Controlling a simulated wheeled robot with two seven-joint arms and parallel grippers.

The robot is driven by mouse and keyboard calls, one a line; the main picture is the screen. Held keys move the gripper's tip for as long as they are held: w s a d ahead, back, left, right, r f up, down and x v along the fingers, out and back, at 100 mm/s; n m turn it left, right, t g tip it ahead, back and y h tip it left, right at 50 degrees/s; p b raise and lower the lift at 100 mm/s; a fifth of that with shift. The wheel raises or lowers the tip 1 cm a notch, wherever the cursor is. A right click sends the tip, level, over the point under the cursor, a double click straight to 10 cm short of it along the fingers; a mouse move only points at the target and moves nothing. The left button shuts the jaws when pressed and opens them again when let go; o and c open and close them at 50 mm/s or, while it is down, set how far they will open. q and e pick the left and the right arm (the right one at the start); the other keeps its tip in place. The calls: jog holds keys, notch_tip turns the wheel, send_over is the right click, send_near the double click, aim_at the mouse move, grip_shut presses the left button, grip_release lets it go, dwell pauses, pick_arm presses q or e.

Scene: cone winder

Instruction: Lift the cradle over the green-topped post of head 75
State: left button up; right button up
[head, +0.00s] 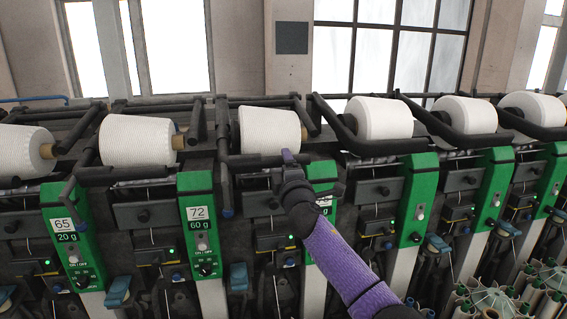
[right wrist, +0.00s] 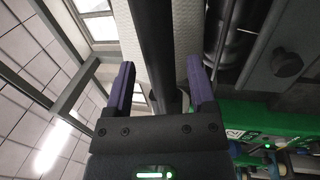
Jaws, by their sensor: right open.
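A green-topped post (head: 322,170) stands mid-picture in the head view, its number label covered by my right arm, so I cannot read 75. The black cradle (head: 252,161) to its left runs in front of a white yarn cone (head: 270,130). My right gripper (head: 288,156) is at the right part of the cradle's front bar, just left of the post. In the right wrist view the dark cradle bar (right wrist: 154,42) runs between the two purple fingers of my open gripper (right wrist: 160,85), with gaps beside it. Whether they touch it is unclear. My left gripper is not in view.
Neighbouring posts labelled 72 (head: 198,213) and 65 (head: 63,225) stand to the left. More green posts (head: 412,200) and cones (head: 379,118) with black cradles continue right. Windows and wall lie behind the machine.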

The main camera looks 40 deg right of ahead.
jog(key=shift+x, duration=1.3)
grip_shut()
jog(key=shift+f, duration=0.1)
dwell(0.4)
